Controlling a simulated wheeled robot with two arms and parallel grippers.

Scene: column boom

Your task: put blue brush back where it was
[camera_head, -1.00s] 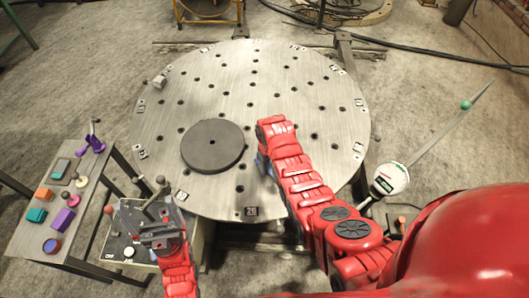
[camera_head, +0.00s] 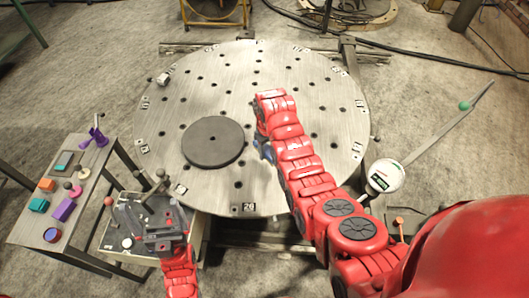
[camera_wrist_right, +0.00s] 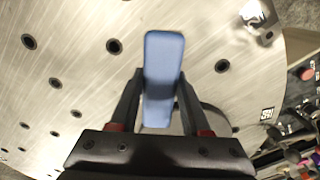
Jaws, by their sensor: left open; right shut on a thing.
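The blue brush (camera_wrist_right: 163,70) is between the two fingers of my right gripper (camera_wrist_right: 158,92) in the right wrist view, its broad blue face toward the camera. In the head view only a bit of blue (camera_head: 265,149) shows beside my red right arm, which hides most of that gripper. The brush is over the round steel plate (camera_head: 310,85); I cannot tell whether it touches it. My left gripper (camera_head: 152,190) is open and empty, above the control box (camera_head: 112,240) at the plate's lower left edge.
A dark disc (camera_head: 212,142) lies on the plate, left of my right arm. A side table (camera_head: 28,228) at the left holds several small coloured things, including a purple clamp-like piece (camera_head: 95,134). A white round gauge (camera_head: 386,176) stands at the plate's right.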

